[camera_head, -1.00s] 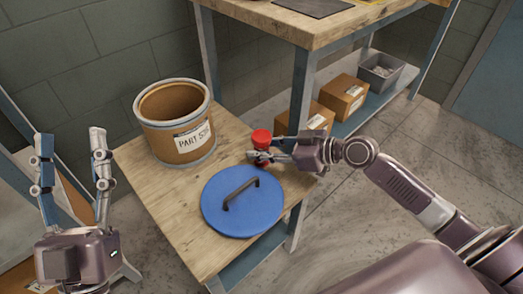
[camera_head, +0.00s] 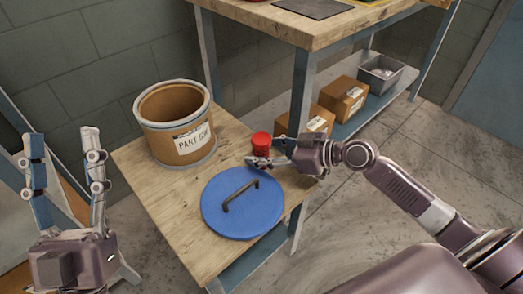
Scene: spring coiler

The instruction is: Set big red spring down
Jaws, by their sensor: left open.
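The big red spring (camera_head: 261,141) stands upright at the right edge of the low wooden table, just behind the blue lid (camera_head: 215,205). Its lower part is hidden behind a finger of my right gripper, so its contact with the wood does not show clearly. My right gripper (camera_head: 270,153) comes in from the right at the spring, with its fingers spread, one in front of it and one behind to the right. My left gripper (camera_head: 63,158) is open and empty, fingers up, left of the table.
A brown drum (camera_head: 176,145) labelled as parts stands at the table's back left. The low table (camera_head: 180,225) is bare left of the lid. A taller workbench (camera_head: 290,28) rises behind, with cardboard boxes (camera_head: 342,95) and a grey bin (camera_head: 381,72) on its lower shelf.

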